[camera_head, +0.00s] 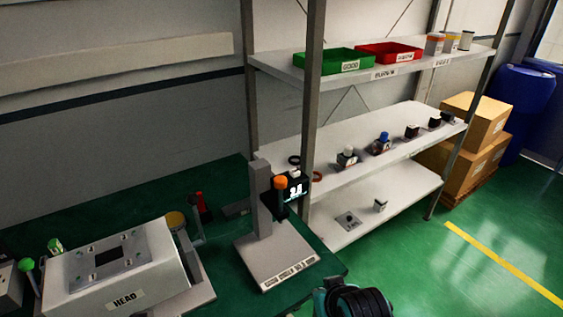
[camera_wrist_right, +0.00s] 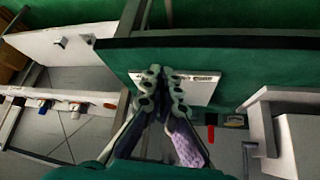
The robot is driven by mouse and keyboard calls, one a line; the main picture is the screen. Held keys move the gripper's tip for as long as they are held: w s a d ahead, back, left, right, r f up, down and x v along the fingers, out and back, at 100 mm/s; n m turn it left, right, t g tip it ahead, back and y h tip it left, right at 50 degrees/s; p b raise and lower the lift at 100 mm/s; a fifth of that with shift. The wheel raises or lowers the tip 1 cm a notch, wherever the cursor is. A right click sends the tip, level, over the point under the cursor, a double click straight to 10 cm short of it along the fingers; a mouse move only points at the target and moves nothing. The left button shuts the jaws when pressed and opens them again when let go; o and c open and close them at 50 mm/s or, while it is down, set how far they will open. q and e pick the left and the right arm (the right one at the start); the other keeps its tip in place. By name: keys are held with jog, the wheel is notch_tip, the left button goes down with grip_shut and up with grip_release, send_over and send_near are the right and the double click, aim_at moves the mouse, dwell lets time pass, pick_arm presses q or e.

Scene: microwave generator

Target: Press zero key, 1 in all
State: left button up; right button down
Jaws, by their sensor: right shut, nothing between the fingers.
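A grey measuring stand (camera_head: 262,212) stands on the green bench in the head view. It carries a dark gauge with an orange knob (camera_head: 281,183) and a lit display (camera_head: 295,192). The stand's pale base (camera_head: 275,262) has a row of small marks along its front edge. The zero key cannot be made out at this size. In the right wrist view my right gripper (camera_wrist_right: 162,73) is shut and empty. Its fingers overlap the pale base plate (camera_wrist_right: 205,90) in the picture and hide part of it; contact cannot be told. My left gripper is not in view.
A white box marked HEAD (camera_head: 125,298) sits left of the stand, with a red-topped item (camera_head: 201,207) between them. A shelf rack with a green tray (camera_head: 335,62) and a red tray (camera_head: 389,53) stands behind. Floor at the right is clear up to cardboard boxes (camera_head: 474,150).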

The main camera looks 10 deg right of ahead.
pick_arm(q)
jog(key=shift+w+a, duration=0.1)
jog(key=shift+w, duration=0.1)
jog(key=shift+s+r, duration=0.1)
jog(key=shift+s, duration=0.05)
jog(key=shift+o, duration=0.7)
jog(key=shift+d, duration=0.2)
pick_arm(e)
notch_tip(320, 180, up, 30)
jog(key=m+t+y+p, duration=0.1)
jog(key=m+y+p, duration=0.3)
jog(key=p, duration=2.6)
send_over(297, 172)
pick_arm(q)
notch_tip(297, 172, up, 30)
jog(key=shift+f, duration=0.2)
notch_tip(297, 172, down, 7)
jog(key=b, duration=0.7)
pick_arm(e)
notch_tip(297, 172, down, 9)
jog(key=shift+r, duration=0.15)
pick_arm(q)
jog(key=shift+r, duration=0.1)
